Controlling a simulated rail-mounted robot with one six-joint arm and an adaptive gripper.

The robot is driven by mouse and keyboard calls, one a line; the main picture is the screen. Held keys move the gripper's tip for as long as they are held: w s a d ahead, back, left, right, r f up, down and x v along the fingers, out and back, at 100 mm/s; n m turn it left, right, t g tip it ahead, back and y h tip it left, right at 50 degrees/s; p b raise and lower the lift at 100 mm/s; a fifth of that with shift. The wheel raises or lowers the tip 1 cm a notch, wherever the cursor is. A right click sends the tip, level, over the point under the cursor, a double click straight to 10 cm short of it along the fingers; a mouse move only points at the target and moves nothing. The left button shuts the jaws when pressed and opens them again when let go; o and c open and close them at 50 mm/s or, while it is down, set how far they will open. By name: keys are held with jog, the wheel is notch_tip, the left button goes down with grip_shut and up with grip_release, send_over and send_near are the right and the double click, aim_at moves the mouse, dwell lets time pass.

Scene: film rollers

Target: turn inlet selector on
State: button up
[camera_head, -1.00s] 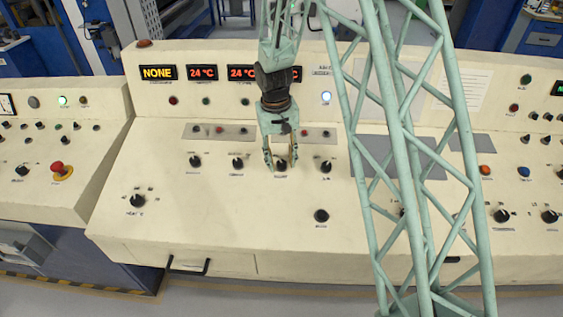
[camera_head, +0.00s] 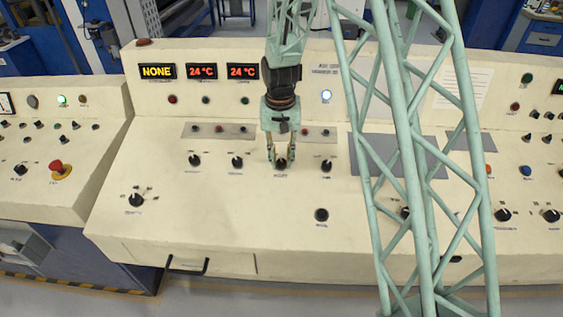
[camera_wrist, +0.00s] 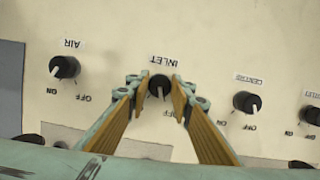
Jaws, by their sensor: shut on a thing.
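The inlet selector is a black round knob (camera_wrist: 158,86) with a white pointer mark, under an INLET label (camera_wrist: 163,61) that reads upside down in the wrist view. Its pointer mark faces down in that view, near a partly covered OFF mark. Any ON mark there is hidden by a finger. My gripper (camera_wrist: 158,89) is shut on the knob, with one finger on each side. In the head view my gripper (camera_head: 281,161) reaches down to the same knob (camera_head: 281,164) on the cream console.
An AIR knob (camera_wrist: 64,67) and a similar knob (camera_wrist: 246,102) flank the inlet knob, with clear gaps. A grey plate with small buttons (camera_head: 218,131) lies behind. A display reads NONE (camera_head: 157,71). My lattice structure covers part of the console's right side.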

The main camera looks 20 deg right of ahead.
jog(key=m+b, duration=0.1)
jog(key=m, duration=0.3)
jog(key=shift+y, duration=0.4)
jog(key=m+t+b, duration=0.1)
jog(key=m, duration=0.4)
jog(key=shift+y, duration=0.3)
jog(key=o, duration=0.9)
jog(key=shift+r, duration=0.15)
jog(key=r, duration=0.4)
jog(key=s+d+r, duration=0.1)
jog(key=r, duration=0.6)
jog(key=shift+s+d+r, duration=0.2)
jog(key=shift+d+r, duration=0.05)
jog(key=shift+r, duration=0.05)
